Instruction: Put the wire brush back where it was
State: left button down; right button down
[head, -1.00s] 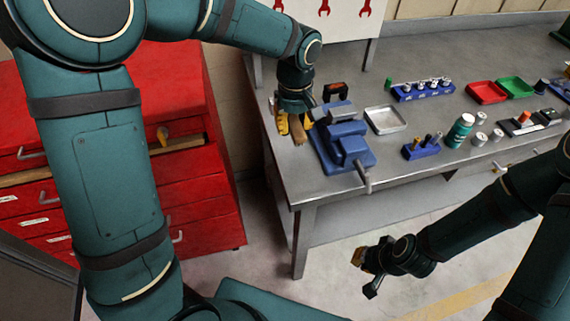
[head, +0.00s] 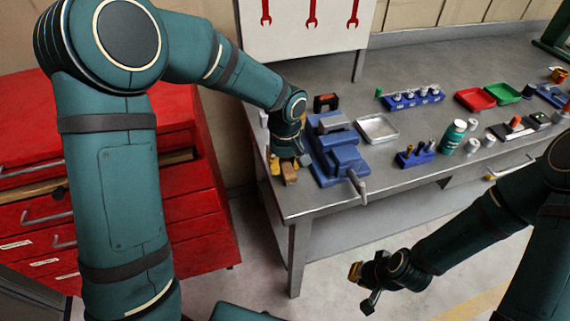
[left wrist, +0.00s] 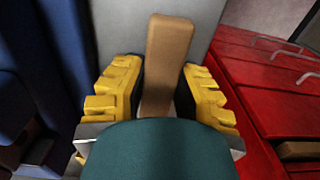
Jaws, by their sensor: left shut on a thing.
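The wire brush shows as a brown wooden block or handle (head: 290,174) at the left end of the grey workbench, left of the blue vise (head: 338,160). My left gripper (head: 287,163) points down and is shut on it. In the left wrist view the brush (left wrist: 168,60) stands out between the yellow finger pads of my left gripper (left wrist: 160,95). Its bristles are hidden, and I cannot tell whether it touches the bench. My right gripper (head: 364,283) hangs empty in front of the bench, its fingers apart.
A red drawer cabinet (head: 205,225) with a partly open upper drawer stands left of the bench, across a gap. An empty metal tray (head: 377,128), a blue socket rack (head: 415,100), a blue holder (head: 414,158) and a green can (head: 452,136) stand right of the vise.

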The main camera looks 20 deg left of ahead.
aim_at(285, 163)
pick_arm(q)
jog(key=shift+f, duration=0.2)
jog(key=c, duration=0.9)
grip_release()
jog(key=shift+o, duration=0.2)
jog(key=shift+r, duration=0.1)
jog(key=shift+r, duration=0.15)
notch_tip(285, 163, up, 12)
jog(key=p, duration=0.2)
jog(key=shift+p, duration=0.35)
